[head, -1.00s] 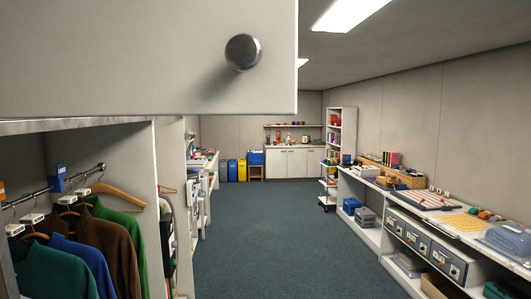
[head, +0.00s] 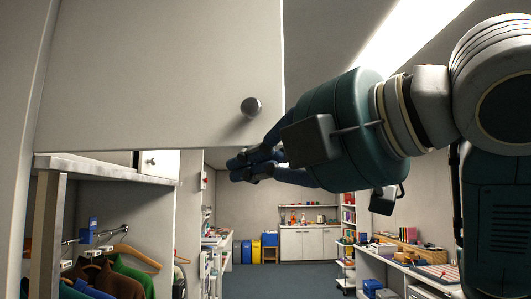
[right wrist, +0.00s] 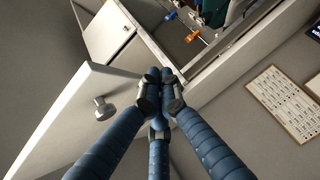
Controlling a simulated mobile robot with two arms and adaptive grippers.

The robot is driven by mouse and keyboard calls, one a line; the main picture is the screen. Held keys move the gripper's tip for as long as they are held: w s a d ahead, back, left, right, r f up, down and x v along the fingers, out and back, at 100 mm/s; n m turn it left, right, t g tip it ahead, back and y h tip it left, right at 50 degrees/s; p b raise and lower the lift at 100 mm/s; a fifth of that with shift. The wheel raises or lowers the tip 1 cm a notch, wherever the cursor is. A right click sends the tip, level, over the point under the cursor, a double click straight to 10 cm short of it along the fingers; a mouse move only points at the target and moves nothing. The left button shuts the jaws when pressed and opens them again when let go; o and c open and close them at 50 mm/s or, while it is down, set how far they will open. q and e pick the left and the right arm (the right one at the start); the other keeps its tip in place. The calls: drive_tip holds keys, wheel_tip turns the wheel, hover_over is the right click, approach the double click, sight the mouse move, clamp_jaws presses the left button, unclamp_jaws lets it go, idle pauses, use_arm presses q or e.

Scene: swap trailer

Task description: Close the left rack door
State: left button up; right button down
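The rack door (head: 160,80) is a pale flat panel with a round metal knob (head: 251,106) near its lower right corner. It stands open above the clothes rack. My right gripper (head: 236,166) reaches in from the right, its blue fingers by the door's lower right edge, below the knob. In the right wrist view the fingertips (right wrist: 160,90) are drawn together, with nothing seen between them. The door (right wrist: 75,120) and knob (right wrist: 103,108) lie left of them there. I cannot tell whether the fingers touch the door. My left gripper is out of view.
Below the door, clothes (head: 100,275) hang on a rail in the open rack. A smaller white door with a knob (head: 152,161) shows beyond. A long bench (head: 375,258) with goods runs along the right. The floor (head: 290,278) between is clear.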

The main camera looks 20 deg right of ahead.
drive_tip(key=s+d+r+n+t, duration=0.2)
drive_tip(key=s+r, duration=0.2)
drive_tip(key=s, duration=0.9)
drive_tip(key=p, duration=0.4)
approach(233, 146)
drive_tip(key=a, duration=0.4)
drive_tip(key=shift+h, duration=0.4)
drive_tip(key=w, duration=0.1)
drive_tip(key=w+d+p, duration=0.1)
drive_tip(key=w, duration=0.2)
drive_tip(key=shift+w+d+r, duration=0.2)
drive_tip(key=shift+d, duration=0.2)
drive_tip(key=shift+w+d, duration=0.15)
drive_tip(key=shift+d, duration=0.05)
drive_tip(key=shift+a, duration=0.1)
